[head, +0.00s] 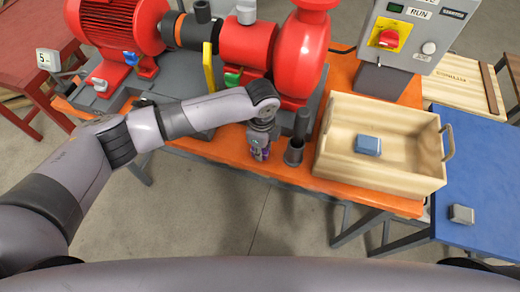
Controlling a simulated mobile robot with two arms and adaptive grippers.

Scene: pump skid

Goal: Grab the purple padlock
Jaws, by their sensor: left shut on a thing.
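My left arm reaches in from the left, and my left gripper (260,146) points down at the front edge of the orange bench, left of the wooden tray. It is shut on the purple padlock (257,153), a small purple piece showing between the fingers. The fingers and wrist hide most of the padlock, so I cannot tell whether it touches the bench. My right gripper is out of view.
A wooden tray (330,166) holding a blue padlock (368,145) stands on the orange bench (345,194). The red pump (300,55) is behind. A grey padlock (461,214) lies on the blue table (485,175).

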